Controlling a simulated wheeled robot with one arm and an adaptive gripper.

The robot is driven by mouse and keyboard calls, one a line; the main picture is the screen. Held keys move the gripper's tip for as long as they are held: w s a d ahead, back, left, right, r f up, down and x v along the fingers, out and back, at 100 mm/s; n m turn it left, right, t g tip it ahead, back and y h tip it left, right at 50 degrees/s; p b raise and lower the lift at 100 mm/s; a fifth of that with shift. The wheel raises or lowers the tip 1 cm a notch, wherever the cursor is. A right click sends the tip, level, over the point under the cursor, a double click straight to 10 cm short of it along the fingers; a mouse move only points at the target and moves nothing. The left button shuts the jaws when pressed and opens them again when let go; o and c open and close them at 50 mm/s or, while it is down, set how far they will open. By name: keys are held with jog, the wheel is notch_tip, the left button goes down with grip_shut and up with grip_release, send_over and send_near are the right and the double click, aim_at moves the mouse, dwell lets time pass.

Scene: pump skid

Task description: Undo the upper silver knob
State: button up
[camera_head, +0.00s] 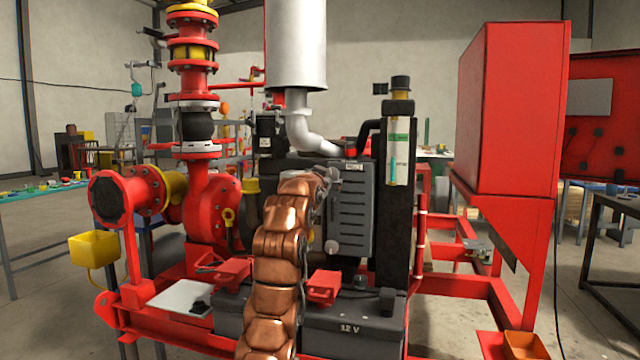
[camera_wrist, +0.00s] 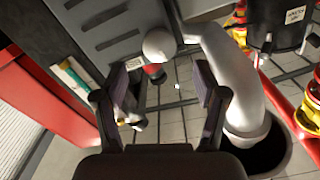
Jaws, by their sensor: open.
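The upper silver knob (camera_wrist: 159,45) shows in the wrist view as a round pale ball beside the slotted grey panel (camera_wrist: 105,25). My gripper (camera_wrist: 168,75) is open, its two dark fingers apart. The knob appears just past the fingertips, within the gap's width and nearer the left finger; I see no contact. In the head view my gripper (camera_head: 328,177) is at the upper left of the grey panel (camera_head: 352,215), and the upper knob cannot be made out behind it. A lower silver knob (camera_head: 331,247) sits near the panel's bottom left.
A bent silver exhaust pipe (camera_head: 309,139) under a large muffler (camera_head: 296,45) is close; the pipe (camera_wrist: 222,75) passes right of my fingers in the wrist view. A red cap (camera_wrist: 154,72) is near the knob. A red cabinet (camera_head: 512,110) stands right, red pump piping (camera_head: 205,200) left.

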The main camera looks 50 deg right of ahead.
jog(key=shift+v, duration=2.65)
